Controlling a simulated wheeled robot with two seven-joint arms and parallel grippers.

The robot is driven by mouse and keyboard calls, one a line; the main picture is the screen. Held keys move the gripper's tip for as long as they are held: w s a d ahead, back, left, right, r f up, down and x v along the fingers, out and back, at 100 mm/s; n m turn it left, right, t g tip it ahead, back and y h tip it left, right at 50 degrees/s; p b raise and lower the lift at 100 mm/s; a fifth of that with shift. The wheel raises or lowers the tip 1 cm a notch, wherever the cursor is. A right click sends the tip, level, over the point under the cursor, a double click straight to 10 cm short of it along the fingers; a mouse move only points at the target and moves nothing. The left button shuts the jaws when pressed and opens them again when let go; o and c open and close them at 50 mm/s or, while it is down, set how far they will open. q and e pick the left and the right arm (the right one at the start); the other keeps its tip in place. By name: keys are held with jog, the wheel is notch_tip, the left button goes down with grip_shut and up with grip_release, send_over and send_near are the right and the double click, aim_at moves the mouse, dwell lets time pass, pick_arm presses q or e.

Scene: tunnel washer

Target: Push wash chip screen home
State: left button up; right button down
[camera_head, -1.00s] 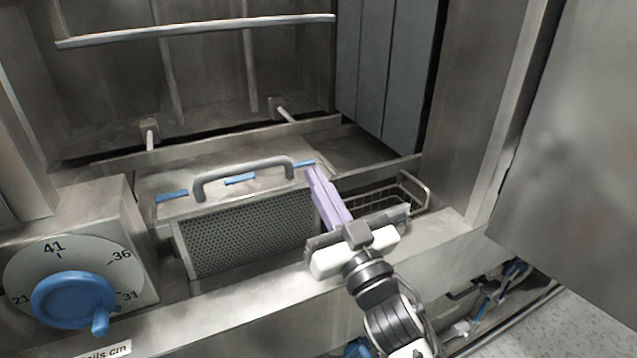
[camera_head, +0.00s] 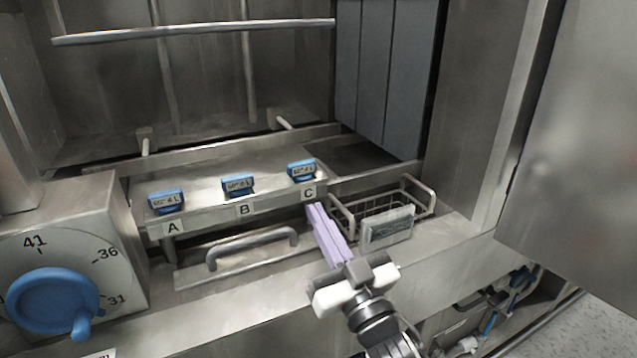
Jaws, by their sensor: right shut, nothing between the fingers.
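The wash chip screen (camera_head: 200,273) sits low in its slot in front of the steel housing. Only its top plate and grey bar handle (camera_head: 250,246) show; its perforated face is hidden. My right gripper (camera_head: 315,208) is shut and empty, its lavender fingers pointing away from me just right of the handle's right end. Its fingertips are close to the housing's front edge below label C; I cannot tell whether they touch it. My left gripper is not in view.
Blue caps A (camera_head: 166,202), B (camera_head: 238,185) and C (camera_head: 302,170) line the housing. A wire basket (camera_head: 427,192) with a grey plate (camera_head: 387,230) stands right of my fingers. A blue dial knob (camera_head: 48,300) is at left. A steel door (camera_head: 575,150) stands at right.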

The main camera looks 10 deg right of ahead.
notch_tip(320, 180, up, 4)
jog(key=p, duration=0.5)
jog(key=b+v, duration=0.2)
jog(key=v, duration=0.7)
jog(key=shift+w+f+b, duration=0.1)
jog(key=shift+f+b, duration=0.05)
jog(key=shift+b, duration=0.2)
jog(key=shift+s+d+f, duration=0.1)
jog(key=shift+s+f, duration=0.05)
jog(key=shift+s, duration=0.45)
